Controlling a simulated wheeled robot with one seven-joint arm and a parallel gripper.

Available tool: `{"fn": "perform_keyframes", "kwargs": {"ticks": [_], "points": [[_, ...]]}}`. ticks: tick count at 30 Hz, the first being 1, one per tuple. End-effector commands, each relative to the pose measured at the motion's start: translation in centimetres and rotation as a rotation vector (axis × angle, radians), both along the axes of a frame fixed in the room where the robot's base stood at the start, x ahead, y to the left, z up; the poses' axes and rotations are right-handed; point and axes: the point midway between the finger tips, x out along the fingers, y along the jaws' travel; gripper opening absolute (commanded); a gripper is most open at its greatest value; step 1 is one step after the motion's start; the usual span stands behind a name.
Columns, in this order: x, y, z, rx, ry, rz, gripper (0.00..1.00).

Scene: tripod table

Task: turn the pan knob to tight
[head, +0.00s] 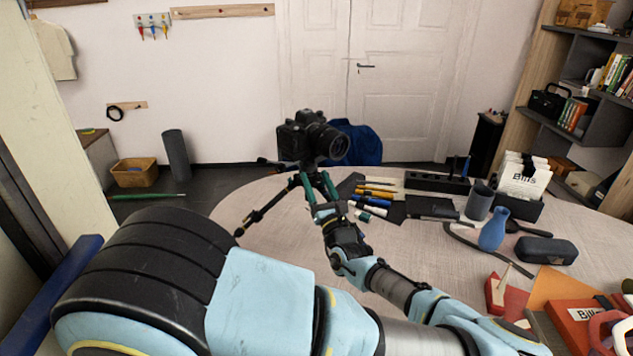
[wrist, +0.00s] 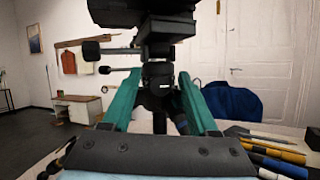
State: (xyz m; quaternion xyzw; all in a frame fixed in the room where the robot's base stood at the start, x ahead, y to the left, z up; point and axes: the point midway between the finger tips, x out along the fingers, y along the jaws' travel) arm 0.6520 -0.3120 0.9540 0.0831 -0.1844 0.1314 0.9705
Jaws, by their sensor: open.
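A black camera (head: 312,138) sits on top of a black tripod (head: 254,216) at the table's left edge. The wrist view shows the underside of the camera (wrist: 140,12) and the tripod head (wrist: 165,30) below it. Two dark knobs on stems stick out left from the head: an upper one (wrist: 93,50) and a smaller lower one (wrist: 104,70). A dark round part (wrist: 158,76) faces me on the head's lower section. I cannot tell for certain which is the pan knob. My gripper (wrist: 157,80) is open, its teal fingers on either side of the round part; contact is unclear.
The round table (head: 410,280) holds pens (head: 375,192), a dark cup (head: 479,201), a blue vase (head: 493,230) and a dark case (head: 545,250) right of the tripod. Red items (head: 575,320) lie at the near right. A blue object (head: 362,143) stands behind the camera.

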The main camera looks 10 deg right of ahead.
Motion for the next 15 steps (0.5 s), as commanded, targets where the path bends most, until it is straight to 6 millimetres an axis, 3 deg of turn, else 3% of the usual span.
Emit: {"fn": "perform_keyframes", "kwargs": {"ticks": [5, 15], "points": [[-0.7, -0.2, -0.5, -0.001, 0.0, -0.001, 0.6], [-6.3, -1.7, -3.1, -0.002, 0.001, -0.003, 0.6]]}}
